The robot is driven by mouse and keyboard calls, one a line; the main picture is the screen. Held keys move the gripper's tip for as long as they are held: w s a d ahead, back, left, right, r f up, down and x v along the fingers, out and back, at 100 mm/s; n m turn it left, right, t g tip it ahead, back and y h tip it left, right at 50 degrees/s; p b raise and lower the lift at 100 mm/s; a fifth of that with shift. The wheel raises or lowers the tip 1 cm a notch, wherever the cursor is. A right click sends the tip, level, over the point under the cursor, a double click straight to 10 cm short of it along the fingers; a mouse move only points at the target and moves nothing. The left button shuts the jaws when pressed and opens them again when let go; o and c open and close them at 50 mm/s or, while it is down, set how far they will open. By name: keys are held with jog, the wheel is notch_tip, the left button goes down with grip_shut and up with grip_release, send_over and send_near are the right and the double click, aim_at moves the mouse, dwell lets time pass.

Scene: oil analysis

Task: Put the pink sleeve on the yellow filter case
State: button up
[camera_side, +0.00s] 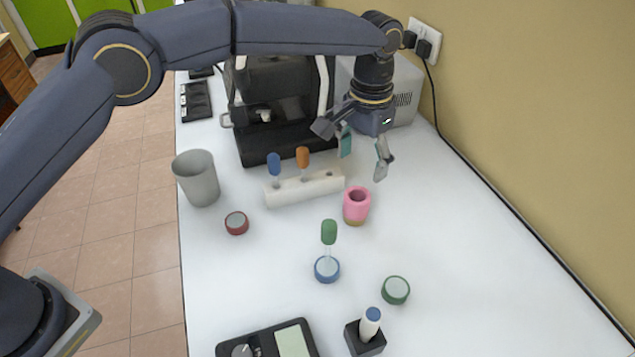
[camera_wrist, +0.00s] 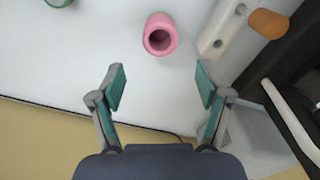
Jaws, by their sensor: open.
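The pink sleeve (camera_side: 356,208) stands upright on the table, its round opening facing up. A tan-yellow band (camera_side: 354,222), perhaps the yellow filter case, shows directly under its lower edge; I cannot tell whether the sleeve is around it or resting on top. In the wrist view the sleeve (camera_wrist: 158,22) is at the top centre, beyond the fingertips. My gripper (camera_side: 364,158) is open and empty, above and behind the sleeve, not touching it. Its two teal-padded fingers are spread apart in the wrist view (camera_wrist: 161,87). No other yellow case is clearly visible.
A white rack (camera_side: 315,188) with blue and orange-handled tools stands close to the sleeve. A grey cup (camera_side: 196,178), red-rimmed dish (camera_side: 237,223), blue dish (camera_side: 327,269) with green-handled tool, and green dish (camera_side: 396,290) are nearby. A black machine (camera_side: 268,140) stands behind. The table's right side is clear.

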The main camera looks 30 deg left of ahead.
jog(key=s+a+r+n+t, duration=0.1)
jog(key=s+a+r, duration=0.2)
jog(key=a+r, duration=0.55)
jog(key=s+a+r+n+t, duration=0.1)
jog(key=s+a+r, duration=0.3)
jog(key=a+r, duration=0.45)
jog(key=s+a+f+n+t, duration=0.1)
jog(key=s+a+f, duration=0.1)
jog(key=s+a, duration=0.5)
jog(key=s+a+f+n+t, duration=0.1)
jog(key=s+a+f+t, duration=0.1)
jog(key=s+a, duration=0.5)
jog(key=s, duration=0.6)
jog(key=shift+s+a+f+t, duration=0.25)
jog(key=shift+s+a+t, duration=0.05)
jog(key=shift+s+a, duration=0.1)
